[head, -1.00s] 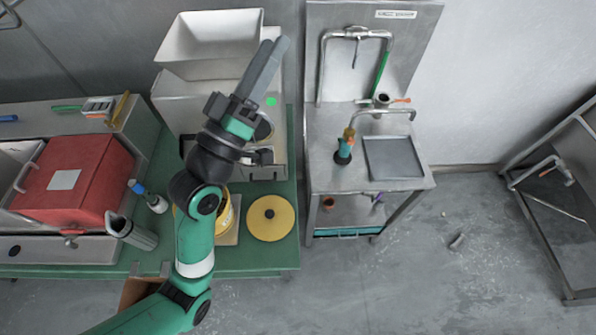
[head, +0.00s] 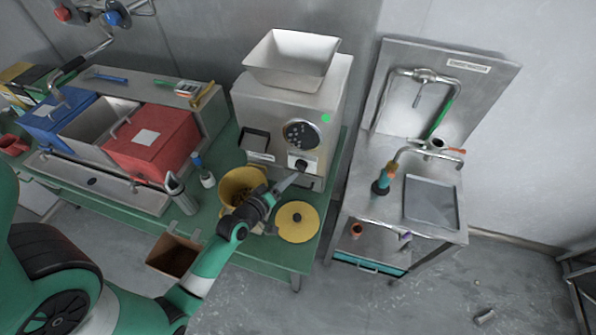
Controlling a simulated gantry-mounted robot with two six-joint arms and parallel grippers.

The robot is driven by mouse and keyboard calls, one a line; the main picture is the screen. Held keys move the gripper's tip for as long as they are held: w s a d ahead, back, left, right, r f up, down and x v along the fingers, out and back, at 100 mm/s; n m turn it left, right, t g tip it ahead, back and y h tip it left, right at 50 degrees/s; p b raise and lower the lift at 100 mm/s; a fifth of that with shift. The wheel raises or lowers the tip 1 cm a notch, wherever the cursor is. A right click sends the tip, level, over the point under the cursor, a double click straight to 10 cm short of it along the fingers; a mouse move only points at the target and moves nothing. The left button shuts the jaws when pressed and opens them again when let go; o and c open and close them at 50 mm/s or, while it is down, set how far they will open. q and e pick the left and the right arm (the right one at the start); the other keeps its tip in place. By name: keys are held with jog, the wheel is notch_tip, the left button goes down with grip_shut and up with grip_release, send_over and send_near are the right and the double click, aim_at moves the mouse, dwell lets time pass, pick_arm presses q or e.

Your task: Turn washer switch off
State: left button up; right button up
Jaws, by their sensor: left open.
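The steel grinder (head: 262,105) stands on the green table, with a wide hopper (head: 292,58) on top. A dark switch knob (head: 301,165) sits on a pale plate low on its front. My left gripper (head: 293,178) is open, its fingers pointing up and right, with the tips just below and left of this knob. I cannot tell whether they touch it. The steel sink unit (head: 385,225) on the right, which may be the washer, has a faucet and a tray; I make out no clear switch on it. My right gripper is not in view.
A yellow container (head: 233,187) is partly behind my left gripper. A yellow lid (head: 297,222) lies right of the gripper. A metal cylinder (head: 181,195) and a small bottle (head: 206,178) stand to the left. Red (head: 150,142) and blue (head: 62,122) bins are farther left.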

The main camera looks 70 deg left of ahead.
aim_at(299, 170)
pick_arm(q)
jog(key=b+x, duration=0.1)
jog(key=x, duration=0.5)
grip_shut()
